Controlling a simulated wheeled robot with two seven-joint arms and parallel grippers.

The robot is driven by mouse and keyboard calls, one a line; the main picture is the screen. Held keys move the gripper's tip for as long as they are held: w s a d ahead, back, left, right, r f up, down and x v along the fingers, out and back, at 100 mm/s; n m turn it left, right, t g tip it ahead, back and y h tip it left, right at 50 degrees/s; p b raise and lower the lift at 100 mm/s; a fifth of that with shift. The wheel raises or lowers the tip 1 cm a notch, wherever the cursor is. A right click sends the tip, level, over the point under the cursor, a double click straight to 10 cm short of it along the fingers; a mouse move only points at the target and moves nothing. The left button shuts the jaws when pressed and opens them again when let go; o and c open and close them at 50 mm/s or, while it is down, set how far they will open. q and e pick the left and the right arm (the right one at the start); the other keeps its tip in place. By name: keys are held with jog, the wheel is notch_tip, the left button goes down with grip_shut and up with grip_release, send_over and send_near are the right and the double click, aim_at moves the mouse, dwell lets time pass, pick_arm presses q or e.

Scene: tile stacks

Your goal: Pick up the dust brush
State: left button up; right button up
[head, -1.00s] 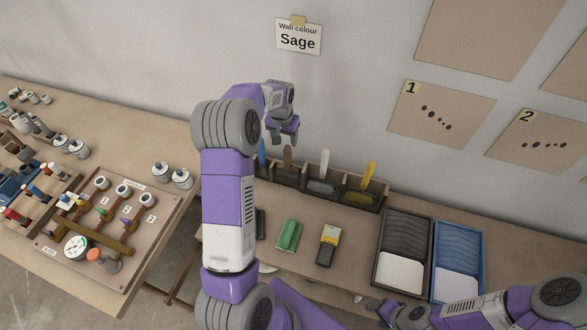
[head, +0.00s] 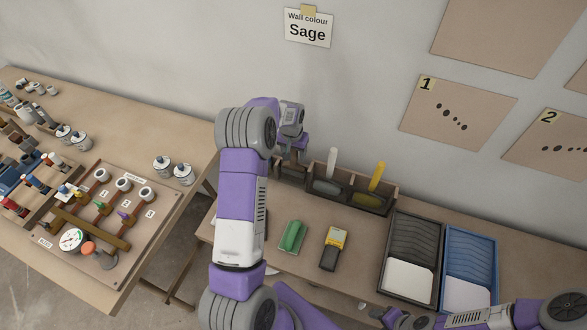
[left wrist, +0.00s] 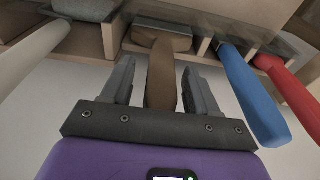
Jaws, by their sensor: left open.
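A brown-handled brush (left wrist: 162,70) stands handle-up in a compartment of the wooden tool box (head: 385,205). It looks like the dust brush, though its bristles are hidden. My left gripper (left wrist: 158,85) is open, with one finger on each side of the brown handle. Gaps show between the handle and the fingers. In the head view my left gripper (head: 291,155) is down at the box's left part, and the arm hides the brown handle there. My right gripper (head: 395,317) is low at the bottom edge, partly cut off; its jaws are unclear.
Blue (left wrist: 250,95) and red (left wrist: 288,90) handles stand on one side of the brown one, a white handle (left wrist: 30,55) on the other. A yellow handle (head: 377,176) stands farther right. A green block (head: 292,237), a yellow-black tool (head: 333,248) and two trays (head: 408,260) lie in front.

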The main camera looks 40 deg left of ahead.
pick_arm(q)
jog(key=shift+r, duration=0.1)
jog(key=c, duration=1)
jog(key=shift+c, duration=0.2)
